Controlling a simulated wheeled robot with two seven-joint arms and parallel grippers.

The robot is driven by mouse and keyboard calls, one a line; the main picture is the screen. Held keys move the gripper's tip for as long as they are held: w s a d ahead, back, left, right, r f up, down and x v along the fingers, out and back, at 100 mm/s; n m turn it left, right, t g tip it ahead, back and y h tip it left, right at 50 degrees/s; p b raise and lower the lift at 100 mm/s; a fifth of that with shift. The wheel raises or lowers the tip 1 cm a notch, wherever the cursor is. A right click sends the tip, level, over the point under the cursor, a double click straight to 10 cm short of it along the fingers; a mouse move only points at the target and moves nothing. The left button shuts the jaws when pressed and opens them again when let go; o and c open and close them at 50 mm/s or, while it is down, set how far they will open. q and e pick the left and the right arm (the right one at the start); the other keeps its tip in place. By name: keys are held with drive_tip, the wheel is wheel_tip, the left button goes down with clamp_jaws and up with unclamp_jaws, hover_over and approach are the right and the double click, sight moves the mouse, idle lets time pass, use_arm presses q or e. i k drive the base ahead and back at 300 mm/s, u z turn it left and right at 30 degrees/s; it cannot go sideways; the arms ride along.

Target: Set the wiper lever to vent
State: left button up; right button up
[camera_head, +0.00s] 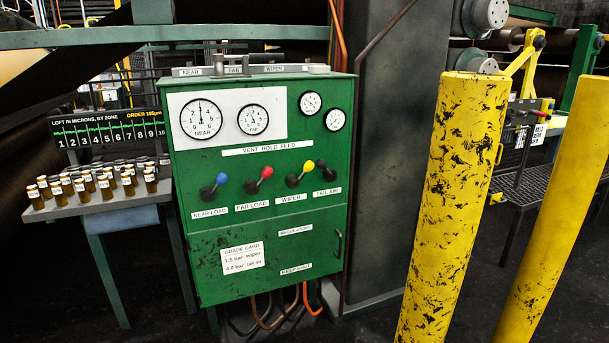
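The wiper lever (308,167) has a yellow knob and a black base, and sits above the WIPER label (291,198) on the green control cabinet (188,230). It leans up and to the right. A VENT HOLD FEED strip (267,148) runs above the levers, with VENT at the left and FEED at the right. The blue near load lever (221,178) and red far load lever (266,172) also lean up and right. The black tail air lever (322,164) leans up and left, close to the yellow knob. Neither of my grippers is in view.
Gauges (201,119) sit above the levers. A grade card (242,255) is on the lower door. A shelf with several small jars (106,181) stands left of the cabinet. Yellow posts (451,210) stand at the right. Hoses (270,318) hang below the cabinet.

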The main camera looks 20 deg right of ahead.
sight(308, 166)
drive_tip(key=z, duration=0.15)
drive_tip(key=i, duration=1.75)
drive_tip(key=z, duration=0.5)
